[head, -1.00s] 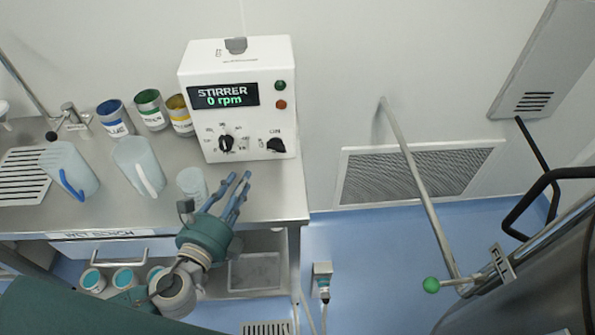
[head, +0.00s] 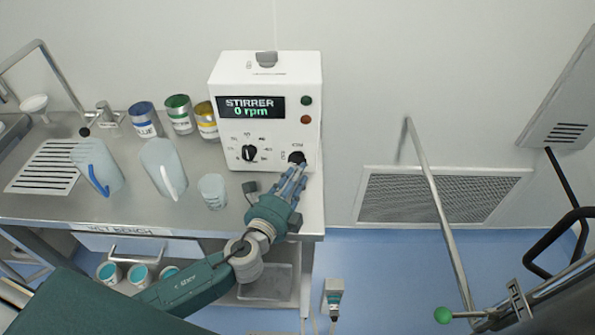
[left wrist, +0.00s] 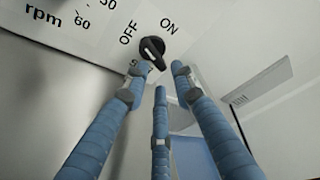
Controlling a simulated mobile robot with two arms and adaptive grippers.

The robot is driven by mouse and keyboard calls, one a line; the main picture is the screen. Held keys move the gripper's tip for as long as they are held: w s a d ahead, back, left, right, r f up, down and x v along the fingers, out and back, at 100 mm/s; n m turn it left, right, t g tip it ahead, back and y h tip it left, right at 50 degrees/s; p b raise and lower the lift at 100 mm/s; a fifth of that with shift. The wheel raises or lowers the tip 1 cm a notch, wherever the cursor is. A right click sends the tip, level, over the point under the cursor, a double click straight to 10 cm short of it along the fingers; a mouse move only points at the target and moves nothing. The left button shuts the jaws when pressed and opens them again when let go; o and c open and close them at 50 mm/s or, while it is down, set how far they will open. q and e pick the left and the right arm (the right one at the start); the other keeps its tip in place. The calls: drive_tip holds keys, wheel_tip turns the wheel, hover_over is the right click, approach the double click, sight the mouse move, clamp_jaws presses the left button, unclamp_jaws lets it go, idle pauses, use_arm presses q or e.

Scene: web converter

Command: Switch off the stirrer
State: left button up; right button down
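The stirrer (head: 265,120) is a white box on the bench, its display reading "STIRRER 0 rpm". A black rpm dial (head: 249,153) is at the lower left of its front. A black switch knob (head: 297,157) is at the lower right. In the left wrist view the knob (left wrist: 152,48) sits between OFF and ON labels; which one it points to is unclear. My left gripper (head: 293,174) is just in front of the knob. Its blue fingers (left wrist: 159,72) are spread, open and empty, with tips just short of the knob. My right gripper is out of view.
The wet bench (head: 120,205) carries a blue-handled jug (head: 98,165), a white-handled jug (head: 160,165), a small beaker (head: 212,192) and several coloured cans. A steel rail (head: 432,185) stands right of the bench.

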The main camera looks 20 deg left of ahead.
use_arm(q)
drive_tip(key=shift+w+d, duration=0.1)
drive_tip(key=shift+w, duration=0.3)
clamp_jaws()
unclamp_jaws()
drive_tip(key=s+r, duration=0.1)
drive_tip(key=s, duration=1.3)
drive_tip(key=shift+s+d+r, duration=0.2)
drive_tip(key=shift+d+r, duration=0.1)
